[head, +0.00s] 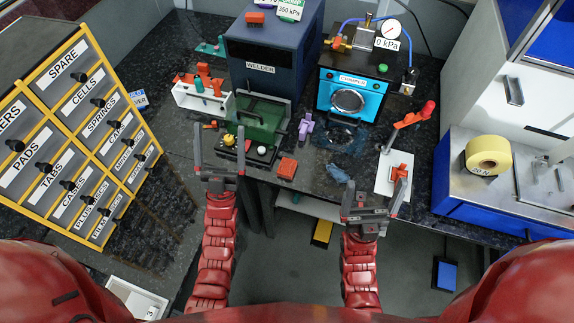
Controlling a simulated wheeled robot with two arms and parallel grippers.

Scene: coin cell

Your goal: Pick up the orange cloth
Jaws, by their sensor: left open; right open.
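A small orange folded piece (287,168), which looks like the orange cloth, lies on the dark bench near its front edge. It is between my two grippers and touches neither. My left gripper (219,152) is to its left, open, with its fingers pointing away over the front of the bench. A black tray of small parts shows between and beside those fingers. My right gripper (374,195) is to its right and nearer to me, open and empty, in front of the bench edge. Nothing hides the orange piece.
A blue welder (262,55) and a blue crimper (350,92) stand behind. A purple piece (306,128) lies close behind the orange piece. A white stand (385,178) with orange parts is beside my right gripper. A labelled drawer cabinet (85,130) fills the left.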

